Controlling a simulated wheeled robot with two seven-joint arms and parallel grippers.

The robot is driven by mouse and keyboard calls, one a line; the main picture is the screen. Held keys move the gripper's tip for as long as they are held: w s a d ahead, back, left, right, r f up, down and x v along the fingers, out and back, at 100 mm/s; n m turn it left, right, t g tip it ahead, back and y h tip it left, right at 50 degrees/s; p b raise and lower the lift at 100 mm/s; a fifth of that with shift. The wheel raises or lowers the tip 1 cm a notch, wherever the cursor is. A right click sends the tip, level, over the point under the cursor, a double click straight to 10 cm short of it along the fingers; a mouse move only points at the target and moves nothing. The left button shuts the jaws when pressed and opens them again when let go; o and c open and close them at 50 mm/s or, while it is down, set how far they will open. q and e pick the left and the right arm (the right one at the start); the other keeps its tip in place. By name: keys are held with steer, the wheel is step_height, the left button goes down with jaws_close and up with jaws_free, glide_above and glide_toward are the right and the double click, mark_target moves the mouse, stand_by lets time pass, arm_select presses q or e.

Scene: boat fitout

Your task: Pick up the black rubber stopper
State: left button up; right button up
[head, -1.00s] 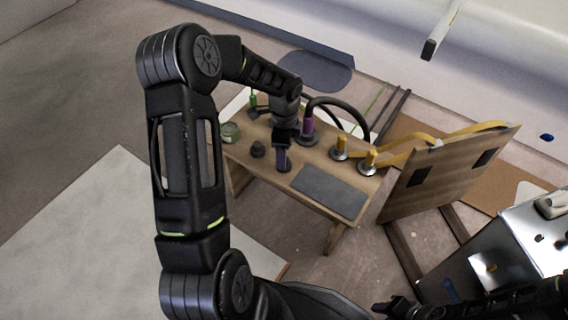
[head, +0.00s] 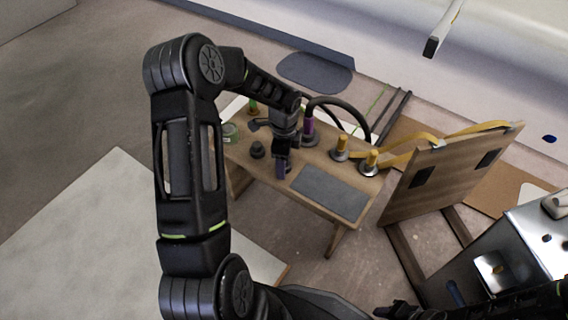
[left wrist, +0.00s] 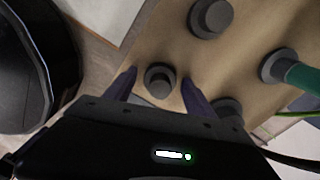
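A dark round stopper (left wrist: 160,80) with a wide flange sits on the wooden bench, between the two purplish fingers of my left gripper (left wrist: 159,88) in the left wrist view. The fingers are open, with a visible gap on each side of it. In the head view my left gripper (head: 282,168) is low over the bench and largely hides that spot. A second, similar dark stopper (head: 257,150) stands to its left; a similar one shows at the top of the wrist view (left wrist: 211,17). I cannot tell their material. My right gripper (head: 396,309) is partly visible at the bottom.
A green fitting (left wrist: 303,77) stands nearby in the wrist view. A wooden panel (head: 450,172) stands right.

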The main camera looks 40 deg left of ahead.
arm_select(q)
jaws_close()
stand_by(0.5)
steer(key=shift+r, duration=0.1)
step_height(320, 180, up, 10)
steer(key=p, duration=0.3)
steer(key=shift+p, duration=0.35)
steer(key=w+d+r+n, duration=0.3)
steer(key=d+r+n, duration=0.3)
steer(key=d+r, duration=0.2)
steer(key=w+d+r+n, duration=0.3)
steer(key=d+r+n, duration=0.4)
steer(key=d+r, duration=0.2)
steer(key=shift+d+r, duration=0.15)
steer(key=shift+r, duration=0.6)
